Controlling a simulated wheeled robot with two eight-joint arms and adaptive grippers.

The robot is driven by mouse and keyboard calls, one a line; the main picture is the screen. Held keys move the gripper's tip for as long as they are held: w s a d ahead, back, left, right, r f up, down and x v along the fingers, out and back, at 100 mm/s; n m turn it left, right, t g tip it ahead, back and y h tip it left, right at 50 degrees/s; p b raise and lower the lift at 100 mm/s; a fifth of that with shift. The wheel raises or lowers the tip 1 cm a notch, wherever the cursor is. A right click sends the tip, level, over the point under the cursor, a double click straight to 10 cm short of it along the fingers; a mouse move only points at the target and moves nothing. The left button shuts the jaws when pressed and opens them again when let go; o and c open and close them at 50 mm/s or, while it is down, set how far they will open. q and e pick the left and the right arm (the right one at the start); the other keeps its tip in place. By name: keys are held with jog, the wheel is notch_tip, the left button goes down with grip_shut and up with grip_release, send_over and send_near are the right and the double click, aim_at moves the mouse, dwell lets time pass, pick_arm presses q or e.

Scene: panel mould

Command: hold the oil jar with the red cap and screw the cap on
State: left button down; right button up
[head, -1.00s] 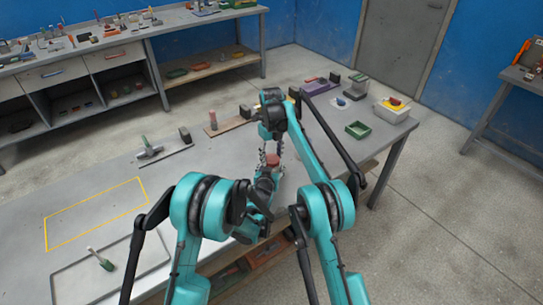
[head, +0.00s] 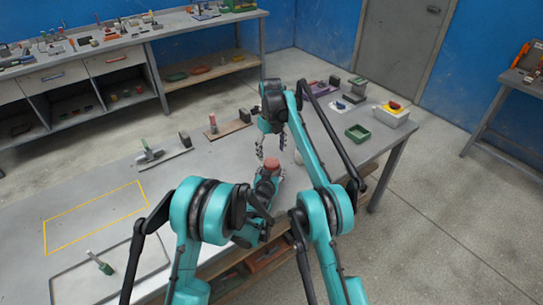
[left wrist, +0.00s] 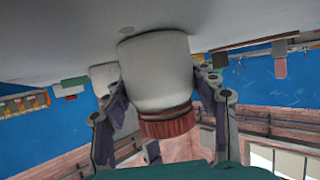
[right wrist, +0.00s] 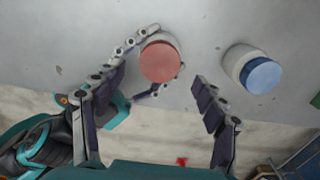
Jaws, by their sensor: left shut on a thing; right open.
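The oil jar is a white round jar (left wrist: 155,70) with a red cap (left wrist: 167,123) on its top. The cap also shows in the head view (head: 272,162) and, from above, in the right wrist view (right wrist: 160,61). My left gripper (left wrist: 157,85) is shut around the jar's white body, a finger on each side. My right gripper (head: 273,150) is above the cap, open and empty. In the right wrist view its fingers (right wrist: 152,88) stand apart, and the cap lies beyond them. I cannot tell how tightly the cap sits.
A white jar with a blue cap (right wrist: 262,75) stands close by on the table. A green tray (head: 357,132) and a pale box with a red and yellow top (head: 391,113) are at the right end. A wooden board (head: 228,129) lies behind. The yellow-outlined area (head: 95,217) is clear.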

jog(key=shift+c, duration=0.3)
jog(key=n, duration=0.5)
jog(key=shift+r+n, duration=0.25)
jog(key=shift+n, duration=0.15)
jog(key=n, duration=0.7)
jog(key=shift+r, duration=0.25)
jog(key=n, duration=0.7)
jog(key=shift+r, duration=0.2)
jog(key=n, duration=0.7)
jog(key=shift+r, duration=0.25)
jog(key=n, duration=0.5)
jog(key=shift+r, duration=0.15)
jog(key=n, duration=0.7)
jog(key=shift+r, duration=0.2)
jog(key=n, duration=0.5)
jog(key=shift+r, duration=0.15)
jog(key=n, duration=0.6)
jog(key=shift+s+r, duration=0.1)
jog(key=shift+r, duration=0.1)
